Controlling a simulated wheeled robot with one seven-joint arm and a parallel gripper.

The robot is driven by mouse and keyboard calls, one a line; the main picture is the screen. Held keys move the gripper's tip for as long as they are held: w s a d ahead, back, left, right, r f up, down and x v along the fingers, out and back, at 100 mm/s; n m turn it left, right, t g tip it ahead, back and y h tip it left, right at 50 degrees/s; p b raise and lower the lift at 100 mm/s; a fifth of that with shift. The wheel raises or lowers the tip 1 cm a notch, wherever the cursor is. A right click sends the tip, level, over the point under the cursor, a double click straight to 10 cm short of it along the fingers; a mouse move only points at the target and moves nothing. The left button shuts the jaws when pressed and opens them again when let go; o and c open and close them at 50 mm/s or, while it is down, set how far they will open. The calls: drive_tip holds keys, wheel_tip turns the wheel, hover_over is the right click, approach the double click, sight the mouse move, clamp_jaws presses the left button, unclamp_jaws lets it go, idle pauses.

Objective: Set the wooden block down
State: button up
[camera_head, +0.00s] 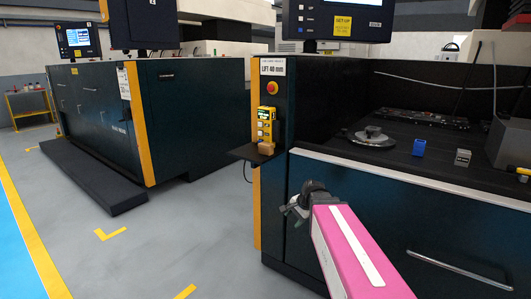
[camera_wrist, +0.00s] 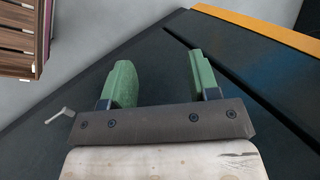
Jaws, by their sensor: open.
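A small tan block (camera_head: 265,149), which looks like the wooden block, rests on a small dark shelf (camera_head: 247,154) on the front of the near machine, just below a yellow handheld device (camera_head: 265,123). My gripper (camera_head: 292,209) is in front of the machine, lower than the shelf and apart from the block. In the wrist view my gripper (camera_wrist: 162,78) has its two green fingers spread, with nothing between them. The block does not show in the wrist view.
The near machine's top (camera_head: 390,143) holds a round disc fixture (camera_head: 370,138), a blue cup-like block (camera_head: 419,147) and a grey block (camera_head: 462,157). A drawer handle (camera_head: 459,271) juts from its front. A slatted wooden object (camera_wrist: 20,38) shows in the wrist view. The grey floor at left is open.

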drive_tip(key=w+a+r+m+t+y, duration=0.25)
drive_tip(key=w+r+m, duration=0.55)
drive_tip(key=r, duration=0.4)
drive_tip(key=m+t+y, duration=0.3)
drive_tip(key=m+y, duration=0.1)
drive_tip(key=m, duration=0.4)
approach(266, 147)
drive_tip(key=w, duration=0.3)
drive_tip(key=x, duration=0.4)
drive_tip(key=shift+f, duration=0.4)
drive_tip(key=shift+f+x, duration=0.2)
drive_tip(key=shift+x, duration=2.8)
drive_tip(key=shift+s, duration=0.25)
drive_tip(key=c, duration=0.8)
drive_tip(key=shift+r, duration=0.15)
